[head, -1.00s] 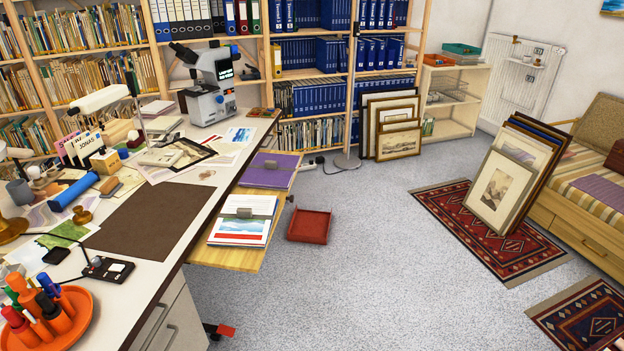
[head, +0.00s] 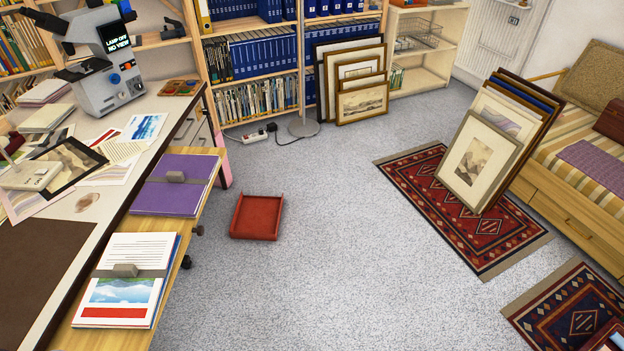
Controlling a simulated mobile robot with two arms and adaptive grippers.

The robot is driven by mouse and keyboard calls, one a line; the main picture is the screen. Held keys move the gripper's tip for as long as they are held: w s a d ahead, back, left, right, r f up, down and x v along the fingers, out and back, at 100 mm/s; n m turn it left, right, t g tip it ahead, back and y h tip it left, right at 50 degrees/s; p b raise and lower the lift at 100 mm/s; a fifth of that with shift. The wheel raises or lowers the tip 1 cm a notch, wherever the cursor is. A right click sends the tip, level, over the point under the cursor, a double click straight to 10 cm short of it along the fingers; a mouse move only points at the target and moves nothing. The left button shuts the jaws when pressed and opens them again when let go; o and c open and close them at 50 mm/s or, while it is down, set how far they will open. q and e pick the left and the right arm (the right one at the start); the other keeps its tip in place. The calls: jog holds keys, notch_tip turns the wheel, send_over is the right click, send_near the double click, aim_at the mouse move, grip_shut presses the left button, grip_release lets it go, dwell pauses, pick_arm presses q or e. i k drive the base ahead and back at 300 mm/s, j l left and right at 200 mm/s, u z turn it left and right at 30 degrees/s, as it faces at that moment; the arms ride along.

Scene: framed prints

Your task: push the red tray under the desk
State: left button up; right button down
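The red tray (head: 257,217) lies flat on the grey floor, to the right of the desk and clear of it. It is shallow with low walls. The desk (head: 45,288) runs along the left side of the view. A wooden pull-out board (head: 94,339) sticks out from its right side, with papers and a purple folder on it. The floor under the desk is hidden by the desk top and this board. Neither of my grippers is in the view.
A red patterned rug (head: 400,165) lies on the right, with framed prints (head: 482,160) leaning on it. More frames (head: 361,104) lean at the back near a lamp pole. A power strip (head: 255,137) lies on the floor. The floor (head: 320,290) right of the tray is open.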

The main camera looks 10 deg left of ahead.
aim_at(255, 217)
jog(key=i+l+u, duration=0.1)
jog(key=i+u, duration=0.15)
jog(key=i, duration=0.3)
jog(key=i+l+u, duration=0.25)
jog(key=i, duration=0.3)
